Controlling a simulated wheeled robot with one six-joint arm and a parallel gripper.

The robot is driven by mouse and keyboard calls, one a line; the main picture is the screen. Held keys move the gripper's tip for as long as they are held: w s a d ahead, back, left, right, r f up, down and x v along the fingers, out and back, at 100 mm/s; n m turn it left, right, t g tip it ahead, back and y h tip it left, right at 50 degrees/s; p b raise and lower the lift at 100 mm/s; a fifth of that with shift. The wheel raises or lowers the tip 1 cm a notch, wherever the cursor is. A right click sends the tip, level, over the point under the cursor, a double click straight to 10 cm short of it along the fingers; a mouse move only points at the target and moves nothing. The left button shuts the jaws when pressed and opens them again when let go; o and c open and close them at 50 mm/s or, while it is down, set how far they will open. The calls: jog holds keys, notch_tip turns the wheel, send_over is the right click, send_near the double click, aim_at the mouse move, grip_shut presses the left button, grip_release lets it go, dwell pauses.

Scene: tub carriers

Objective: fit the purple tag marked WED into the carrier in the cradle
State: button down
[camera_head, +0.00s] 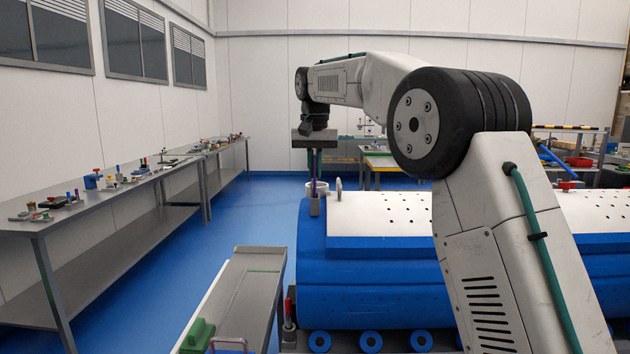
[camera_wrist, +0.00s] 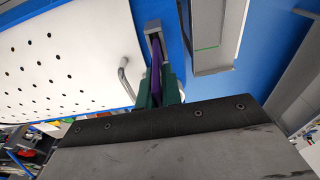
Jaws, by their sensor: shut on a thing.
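My gripper (camera_head: 314,172) hangs pointing down over the near left end of the large blue and white body. In the wrist view its green fingers (camera_wrist: 158,98) are shut on a thin purple tag (camera_wrist: 156,76). The tag's far end reaches a narrow grey slotted holder (camera_wrist: 153,30); I cannot tell whether it is inside or just over it. In the head view the purple tag (camera_head: 314,188) stands upright above the grey holder (camera_head: 315,207). The WED marking is not readable. I cannot tell which part is carrier and which is cradle.
A bent metal handle (camera_wrist: 124,76) stands close beside the fingers. The blue body (camera_head: 360,285) has a perforated white top (camera_head: 385,215). A grey bench (camera_head: 250,290) stands left of it. A long cluttered table (camera_head: 110,205) runs along the left wall, with clear blue floor between.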

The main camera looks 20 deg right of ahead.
aim_at(315, 180)
jog(key=shift+s+f, duration=0.1)
jog(key=shift+f, duration=1.45)
jog(key=shift+f, duration=0.1)
jog(key=c, duration=1.6)
grip_release()
jog(key=r, duration=0.7)
jog(key=s+r, duration=0.1)
jog(key=r, duration=0.2)
jog(key=shift+a+r, duration=0.25)
jog(key=shift+r, duration=0.1)
jog(key=shift+s+r, duration=0.25)
jog(key=shift+r, duration=0.5)
